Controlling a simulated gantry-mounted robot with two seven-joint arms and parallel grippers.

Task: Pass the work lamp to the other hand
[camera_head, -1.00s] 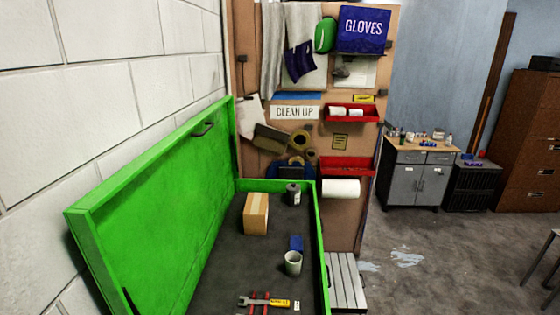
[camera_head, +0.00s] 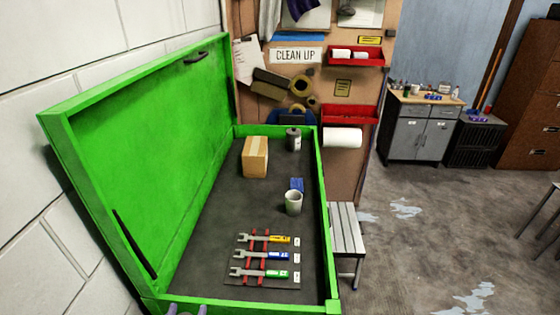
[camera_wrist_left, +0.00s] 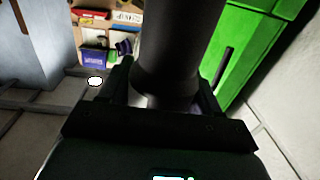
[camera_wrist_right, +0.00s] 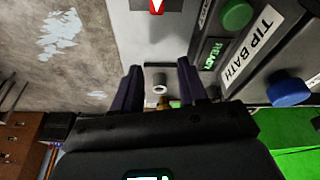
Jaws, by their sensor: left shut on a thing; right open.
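The work lamp (camera_wrist_left: 168,45) shows in the left wrist view as a thick dark cylinder that widens near my fingers. My left gripper (camera_wrist_left: 165,90) is shut on it, with one finger on each side. In the head view only small purple-grey fingertips of my left gripper (camera_head: 187,310) show at the bottom edge, and the lamp cannot be made out there. The lamp's far end runs out of the left wrist view. My right gripper (camera_wrist_right: 160,82) is open, with nothing held between its fingers. It is not visible in the head view.
A green open-lidded chest (camera_head: 326,225) holds a cardboard box (camera_head: 255,157), a cup (camera_head: 293,203) and wrenches (camera_head: 262,256). A step stool (camera_head: 346,232) stands right of it. In the right wrist view, a grey unit labelled TIP BATH (camera_wrist_right: 252,48) with a blue knob (camera_wrist_right: 288,90) is close beyond the fingers.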

